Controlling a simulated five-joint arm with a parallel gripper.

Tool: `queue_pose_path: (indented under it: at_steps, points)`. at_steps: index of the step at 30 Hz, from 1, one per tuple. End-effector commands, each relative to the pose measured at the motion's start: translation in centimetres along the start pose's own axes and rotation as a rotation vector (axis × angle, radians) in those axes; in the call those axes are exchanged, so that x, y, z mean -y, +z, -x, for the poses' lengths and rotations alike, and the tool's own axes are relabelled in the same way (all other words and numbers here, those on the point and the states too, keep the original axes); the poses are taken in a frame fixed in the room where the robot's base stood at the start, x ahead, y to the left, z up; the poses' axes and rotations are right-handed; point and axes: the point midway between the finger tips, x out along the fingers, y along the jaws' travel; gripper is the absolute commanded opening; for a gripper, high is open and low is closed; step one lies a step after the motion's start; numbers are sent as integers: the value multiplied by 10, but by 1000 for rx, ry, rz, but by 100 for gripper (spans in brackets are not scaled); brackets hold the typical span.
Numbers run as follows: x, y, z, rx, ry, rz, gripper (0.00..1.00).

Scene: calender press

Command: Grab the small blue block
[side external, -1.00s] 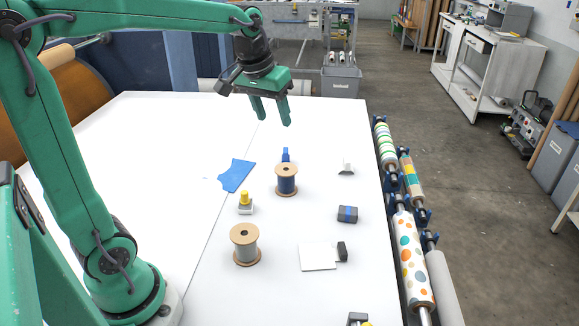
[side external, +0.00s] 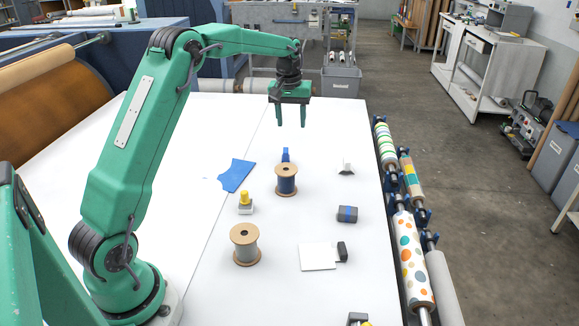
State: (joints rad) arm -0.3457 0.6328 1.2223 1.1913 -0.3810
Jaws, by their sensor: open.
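A small blue block (side external: 286,153) stands on the white table behind a spool of blue thread (side external: 286,181). The spool hides the block's lower part. My gripper (side external: 291,124) is open and empty, with its two fingers pointing down. In the picture it is just above the block and apart from it. Its exact height over the table is hard to tell.
The white table (side external: 180,180) also holds a blue cloth piece (side external: 237,175), a yellow-topped item (side external: 245,203), a grey spool (side external: 245,245), a blue-banded grey block (side external: 347,214), a small metal piece (side external: 346,167) and a white card (side external: 317,257). Patterned rolls (side external: 412,250) line the right edge.

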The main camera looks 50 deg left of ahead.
Motion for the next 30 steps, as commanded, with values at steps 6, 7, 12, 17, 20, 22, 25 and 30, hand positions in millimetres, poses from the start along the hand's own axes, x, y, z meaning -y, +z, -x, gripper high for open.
queue_pose_path:
  at_steps: [6, 7, 12, 17, 20, 22, 25, 30]
  points:
    - [15, -31, -49, 44, -22, 86, 50]
    - [17, -35, -55, 49, -25, 97, 50]
    - [28, -49, -84, 72, -36, 147, 50]
    - [33, -54, -98, 84, -42, 170, 50]
    - [34, -56, -100, 85, -43, 175, 50]
    - [34, -56, -100, 85, -43, 175, 50]
    - [34, -55, -102, 86, -43, 175, 50]
    - [35, -54, -115, 88, -44, 174, 50]
